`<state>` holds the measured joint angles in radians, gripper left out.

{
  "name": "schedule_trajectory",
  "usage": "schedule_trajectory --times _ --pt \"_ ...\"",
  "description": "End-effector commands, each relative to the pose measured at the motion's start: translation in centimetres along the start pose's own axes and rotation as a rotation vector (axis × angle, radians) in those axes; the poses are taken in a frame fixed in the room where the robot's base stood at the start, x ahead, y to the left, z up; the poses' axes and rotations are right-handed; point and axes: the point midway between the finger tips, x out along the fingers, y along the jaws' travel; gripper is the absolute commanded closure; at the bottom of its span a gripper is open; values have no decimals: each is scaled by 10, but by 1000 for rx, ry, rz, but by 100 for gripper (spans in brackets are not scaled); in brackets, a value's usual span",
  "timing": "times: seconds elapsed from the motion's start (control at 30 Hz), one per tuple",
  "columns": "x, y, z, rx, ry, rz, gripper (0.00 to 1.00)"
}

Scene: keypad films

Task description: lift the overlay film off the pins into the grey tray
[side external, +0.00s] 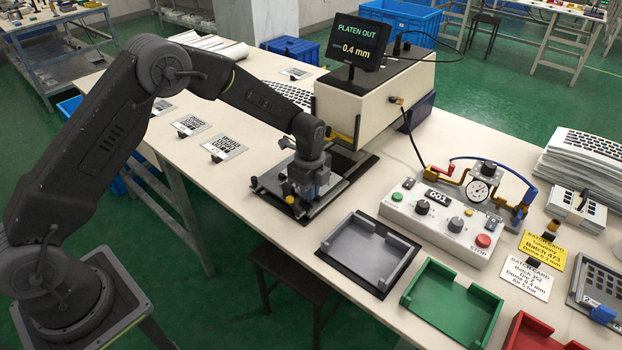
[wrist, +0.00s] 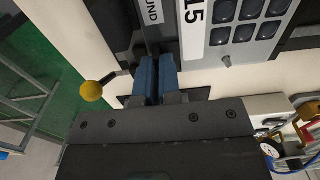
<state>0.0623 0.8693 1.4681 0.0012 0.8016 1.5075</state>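Beyond the fingertips, to the right, lies the grey overlay film (wrist: 218,24) with a white strip marked 15 and dark key windows. A small grey pin (wrist: 226,60) shows at its near edge. In the side view my gripper hides most of the film. The grey tray (side external: 366,252) stands empty on the table, right of the fixture.
A yellow ball knob (wrist: 92,91) on a lever is left of my fingers. The press (side external: 370,100) rises behind the fixture; its screen reads PLATEN OUT. A control box (side external: 441,224), green tray (side external: 452,302) and red tray (side external: 540,335) stand to the right.

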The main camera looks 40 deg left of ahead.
Motion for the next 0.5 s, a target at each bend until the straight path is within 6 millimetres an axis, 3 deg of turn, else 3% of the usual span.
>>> schedule_trajectory --times 0.27,0.5 --pt "-8 -1 0 0 0 -2 100" --pt "-45 -1 0 0 1 -3 100"
